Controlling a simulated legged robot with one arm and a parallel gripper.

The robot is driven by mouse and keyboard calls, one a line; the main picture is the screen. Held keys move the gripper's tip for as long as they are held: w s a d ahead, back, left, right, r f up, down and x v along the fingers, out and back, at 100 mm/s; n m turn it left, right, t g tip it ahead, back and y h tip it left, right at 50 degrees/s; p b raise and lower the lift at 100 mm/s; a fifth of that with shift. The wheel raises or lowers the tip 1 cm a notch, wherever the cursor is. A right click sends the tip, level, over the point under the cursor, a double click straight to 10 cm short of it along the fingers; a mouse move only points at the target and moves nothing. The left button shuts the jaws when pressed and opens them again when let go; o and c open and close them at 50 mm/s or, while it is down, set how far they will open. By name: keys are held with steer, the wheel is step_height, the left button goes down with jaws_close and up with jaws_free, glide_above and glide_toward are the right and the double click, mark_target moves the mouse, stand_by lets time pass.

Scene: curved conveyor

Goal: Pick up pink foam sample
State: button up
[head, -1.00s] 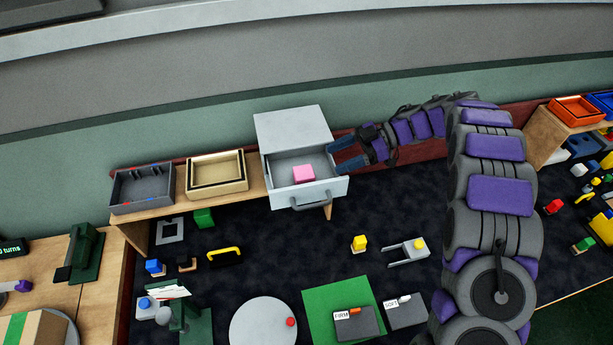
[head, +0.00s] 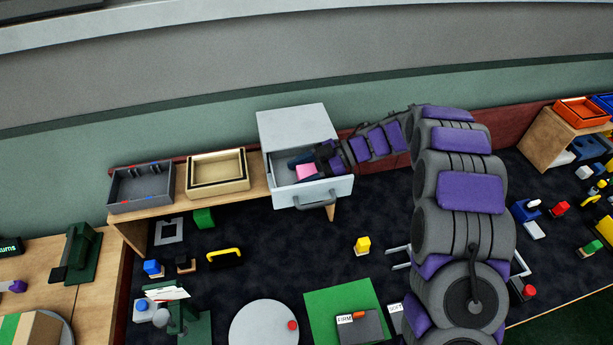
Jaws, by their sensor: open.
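The pink foam sample (head: 306,172) is a small pink block lying inside the open drawer (head: 340,188) of the grey cabinet (head: 290,124). My gripper (head: 303,160) is open and reaches into the drawer from the right. Its fingers are at the pink sample and partly cover it from above. I cannot tell whether the fingers touch the sample or straddle it.
The drawer's walls and front handle (head: 316,203) surround the sample. A beige tray (head: 217,188) and a dark grey bin (head: 141,205) stand on the wooden shelf to the left. A yellow-topped block (head: 362,245) and a green mat (head: 325,309) lie on the dark surface in front.

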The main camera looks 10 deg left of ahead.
steer(key=shift+s+a+f, duration=0.1)
steer(key=shift+a, duration=0.15)
steer(key=shift+d, duration=0.2)
steer(key=shift+c, duration=0.2)
steer(key=c, duration=0.7)
